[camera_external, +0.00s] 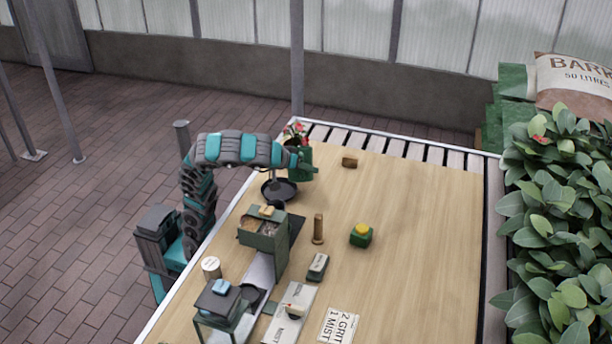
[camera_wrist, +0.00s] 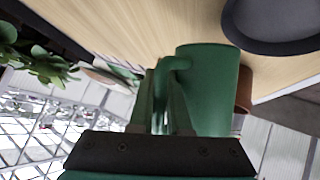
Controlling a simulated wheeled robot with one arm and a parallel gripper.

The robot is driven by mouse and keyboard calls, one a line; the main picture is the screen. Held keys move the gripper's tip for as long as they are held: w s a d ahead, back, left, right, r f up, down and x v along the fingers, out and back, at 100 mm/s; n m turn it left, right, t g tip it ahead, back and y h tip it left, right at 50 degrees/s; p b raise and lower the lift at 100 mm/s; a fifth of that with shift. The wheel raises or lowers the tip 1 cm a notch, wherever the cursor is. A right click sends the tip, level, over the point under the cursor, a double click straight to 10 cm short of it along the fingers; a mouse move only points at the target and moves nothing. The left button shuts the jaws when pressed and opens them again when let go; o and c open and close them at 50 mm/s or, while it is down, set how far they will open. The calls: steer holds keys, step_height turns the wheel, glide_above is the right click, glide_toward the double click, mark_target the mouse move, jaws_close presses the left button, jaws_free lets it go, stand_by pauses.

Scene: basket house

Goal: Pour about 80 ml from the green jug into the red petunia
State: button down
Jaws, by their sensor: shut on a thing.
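The green jug (camera_external: 306,163) is in my gripper at the far left corner of the table. In the wrist view the jug (camera_wrist: 212,88) fills the middle, and the fingers (camera_wrist: 163,100) are shut on its handle. Its mouth and the liquid inside cannot be seen. The red petunia (camera_external: 294,131) shows its red flowers just behind the jug and gripper, and its pot is hidden there. In the wrist view a brown pot (camera_wrist: 244,88) shows partly behind the jug. I cannot tell whether the jug touches the plant.
A dark round dish (camera_external: 279,190) lies below the arm, and its rim is also in the wrist view (camera_wrist: 232,30). A green box (camera_external: 262,238), a brass cylinder (camera_external: 318,229) and a green block with yellow top (camera_external: 360,236) stand nearer. The table's right side is clear.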

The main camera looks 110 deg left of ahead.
stand_by(0.3)
steer(key=d+r+m+y+p, duration=0.1)
steer(key=p, duration=0.2)
steer(key=w+d+r+m+y+p, duration=0.1)
steer(key=r+p, duration=0.1)
steer(key=d+r+g+y+p, duration=0.1)
steer(key=y+p, duration=0.1)
steer(key=p, duration=0.1)
steer(key=shift+w+d+r+m+p, duration=0.1)
steer(key=shift+w+r+m+p, duration=0.2)
steer(key=shift+r+m, duration=0.1)
